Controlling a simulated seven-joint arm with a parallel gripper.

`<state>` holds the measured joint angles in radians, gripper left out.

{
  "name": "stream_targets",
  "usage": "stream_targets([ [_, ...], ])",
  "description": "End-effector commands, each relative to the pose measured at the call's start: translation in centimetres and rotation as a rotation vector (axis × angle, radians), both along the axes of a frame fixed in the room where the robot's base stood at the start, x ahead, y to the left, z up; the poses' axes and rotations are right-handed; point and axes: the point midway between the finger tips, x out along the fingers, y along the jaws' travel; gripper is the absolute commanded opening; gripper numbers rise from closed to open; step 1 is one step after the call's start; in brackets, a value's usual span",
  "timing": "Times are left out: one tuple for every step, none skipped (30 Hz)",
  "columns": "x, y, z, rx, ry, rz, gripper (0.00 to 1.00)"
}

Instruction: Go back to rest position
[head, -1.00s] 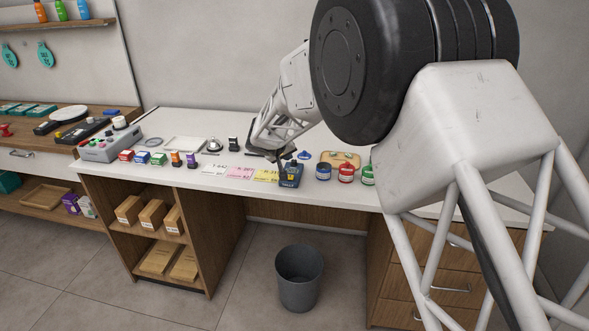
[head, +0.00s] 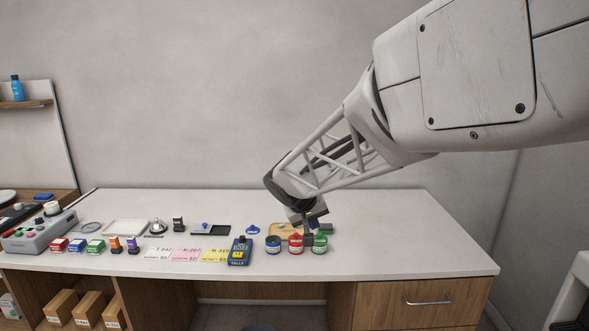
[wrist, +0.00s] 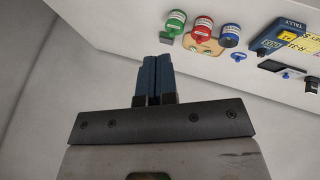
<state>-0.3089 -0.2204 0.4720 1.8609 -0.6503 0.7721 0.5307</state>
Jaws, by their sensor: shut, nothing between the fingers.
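My gripper (head: 312,222) is over the right half of the white counter (head: 400,225), above and just behind the ink jars in the head view. In the wrist view its two blue fingers (wrist: 153,80) are together with nothing between them. The jars are a blue one (head: 273,245), a red one (head: 295,244) and a green one (head: 320,243), standing in a row. The gripper partly covers a tan item (head: 284,230) behind the jars.
A blue tally device (head: 240,251) stands left of the jars, with paper slips (head: 187,255) beside it. Stamps, a bell (head: 158,227) and trays (head: 210,230) lie farther left. The counter's right end is clear. A grey wall (head: 220,90) rises behind.

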Motion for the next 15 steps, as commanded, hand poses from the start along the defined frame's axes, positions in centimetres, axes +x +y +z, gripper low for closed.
stream_targets([
  [-1.8,-1.5,0.8,0.013,0.010,-0.017,0.00],
  [-2.7,-2.2,1.1,0.021,0.018,-0.025,0.00],
  [-4.1,-3.2,1.4,0.030,0.029,-0.036,0.00],
  [-5.1,-3.9,1.7,0.039,0.038,-0.043,0.00],
  [-6.1,-4.6,1.9,0.048,0.045,-0.051,0.00],
  [-7.5,-5.5,2.2,0.059,0.055,-0.060,0.00],
  [-8.5,-6.1,2.4,0.068,0.062,-0.067,0.00],
  [-9.6,-6.6,2.5,0.077,0.071,-0.073,0.00],
  [-11.0,-7.4,2.7,0.088,0.079,-0.083,0.00],
  [-12.1,-7.9,2.8,0.099,0.088,-0.089,0.00],
  [-13.2,-8.4,2.9,0.108,0.095,-0.095,0.00],
  [-14.6,-9.1,3.0,0.121,0.103,-0.102,0.00],
  [-15.7,-9.6,3.0,0.132,0.109,-0.109,0.00],
  [-16.8,-10.0,3.1,0.142,0.115,-0.112,0.00],
  [-18.2,-10.5,3.1,0.156,0.124,-0.119,0.00],
])
